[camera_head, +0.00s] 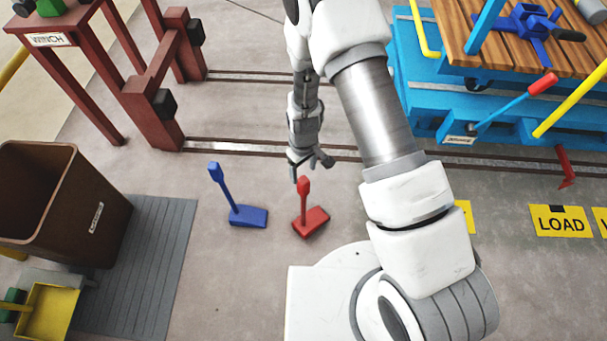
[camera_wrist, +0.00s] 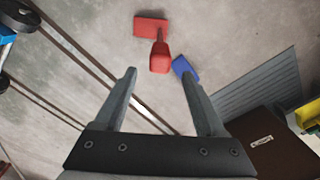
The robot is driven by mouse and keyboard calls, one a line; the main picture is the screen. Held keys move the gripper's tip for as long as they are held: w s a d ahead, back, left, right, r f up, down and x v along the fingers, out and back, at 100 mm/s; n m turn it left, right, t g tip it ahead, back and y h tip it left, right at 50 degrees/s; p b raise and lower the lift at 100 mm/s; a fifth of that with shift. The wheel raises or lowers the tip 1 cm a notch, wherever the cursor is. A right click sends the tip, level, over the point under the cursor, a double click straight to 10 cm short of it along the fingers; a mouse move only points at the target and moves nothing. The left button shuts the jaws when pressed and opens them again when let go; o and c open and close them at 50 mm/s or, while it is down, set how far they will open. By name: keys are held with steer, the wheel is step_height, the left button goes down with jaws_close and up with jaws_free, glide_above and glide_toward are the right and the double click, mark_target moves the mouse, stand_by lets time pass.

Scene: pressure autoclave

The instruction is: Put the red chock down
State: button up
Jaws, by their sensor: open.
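The red chock (camera_head: 311,223) sits on the concrete floor with its handle standing up. My gripper (camera_head: 312,170) is open and empty, just above and behind the top of that handle. In the wrist view the red chock (camera_wrist: 150,27) is past the fingertips of my gripper (camera_wrist: 158,74). Its handle knob shows between and just beyond the tips, with no finger closed on it. The blue chock (camera_head: 248,216) stands on the floor to the left, its handle leaning left. It also shows in the wrist view (camera_wrist: 183,68), partly hidden by a finger.
Floor rails (camera_head: 240,146) run behind the chocks. A brown bin (camera_head: 60,200) and a grey mat (camera_head: 150,255) are at left. The red winch frame (camera_head: 140,90) is at upper left. The blue cart (camera_head: 430,118) is at upper right, with a yellow LOAD plate (camera_head: 560,222) nearby.

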steer(key=d+r+m+t+y+p, duration=0.15)
steer(key=d+r, duration=0.25)
steer(key=r, duration=1.2)
steer(key=d+r+m+t+h, duration=0.1)
steer(key=d+r+m, duration=0.2)
steer(key=r, duration=1.3)
steer(key=s+d+r+m+t, duration=0.1)
steer(key=s+d+r+m, duration=0.1)
steer(key=s+d+r, duration=0.2)
steer(key=s+d+r+m+t, duration=0.2)
steer(key=s+d+r, duration=0.2)
steer(key=s+r, duration=0.6)
steer(key=shift+s+d, duration=0.4)
steer(key=shift+s, duration=0.4)
steer(key=shift+r, duration=0.15)
step_height(320, 180, up, 20)
steer(key=p, duration=1.9)
steer(key=shift+f, duration=0.25)
